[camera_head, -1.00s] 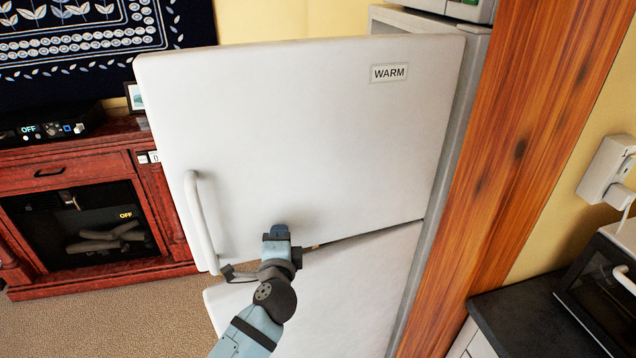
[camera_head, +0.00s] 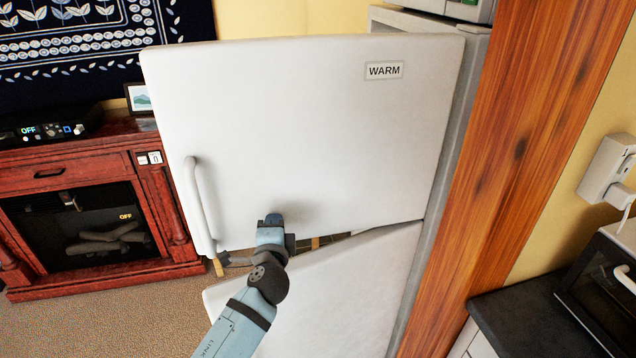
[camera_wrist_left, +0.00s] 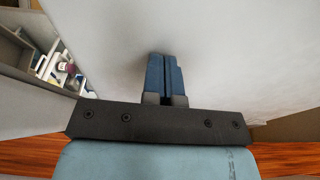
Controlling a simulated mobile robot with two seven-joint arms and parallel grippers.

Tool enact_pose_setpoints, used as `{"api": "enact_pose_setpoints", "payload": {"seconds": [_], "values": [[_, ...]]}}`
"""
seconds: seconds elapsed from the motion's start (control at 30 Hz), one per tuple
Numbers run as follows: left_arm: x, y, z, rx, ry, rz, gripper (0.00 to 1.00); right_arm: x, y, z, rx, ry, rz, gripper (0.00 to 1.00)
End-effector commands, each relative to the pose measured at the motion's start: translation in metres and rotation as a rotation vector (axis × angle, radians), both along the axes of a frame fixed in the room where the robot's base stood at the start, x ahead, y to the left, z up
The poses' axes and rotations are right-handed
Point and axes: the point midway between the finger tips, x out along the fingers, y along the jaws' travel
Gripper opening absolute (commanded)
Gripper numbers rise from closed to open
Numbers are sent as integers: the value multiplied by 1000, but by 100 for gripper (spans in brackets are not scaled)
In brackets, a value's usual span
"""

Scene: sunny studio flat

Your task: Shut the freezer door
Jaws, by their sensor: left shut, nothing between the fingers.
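The white freezer door (camera_head: 310,130) with a "WARM" label is the upper door of the fridge. It stands open, hinged at the right, with its outer face toward me and a white bar handle (camera_head: 200,205) at its left edge. My left gripper (camera_head: 271,221) is at the low middle of this face, fingers pointing at it. In the wrist view its blue fingers (camera_wrist_left: 165,76) are together and empty, with tips at the pale door surface (camera_wrist_left: 230,60); exact contact is hard to tell. My right gripper is not in view.
The lower fridge door (camera_head: 345,290) juts out below and also looks open. Shelves with small items (camera_wrist_left: 58,68) show at the wrist view's left. A red fireplace cabinet (camera_head: 90,200) stands left; a wooden panel (camera_head: 510,170) and dark counter (camera_head: 530,315) stand right.

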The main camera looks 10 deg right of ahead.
Motion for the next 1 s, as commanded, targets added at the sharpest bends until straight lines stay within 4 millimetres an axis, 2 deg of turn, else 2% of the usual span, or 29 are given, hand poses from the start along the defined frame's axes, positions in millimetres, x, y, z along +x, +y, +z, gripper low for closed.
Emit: {"api": "enact_pose_setpoints", "payload": {"seconds": [0.4,0.83,1.0], "values": [[35,7,-1,1,-1,1,0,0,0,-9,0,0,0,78],[41,7,0,0,0,0,0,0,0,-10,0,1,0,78],[54,9,-1,-1,-2,0,0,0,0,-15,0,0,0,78]]}}
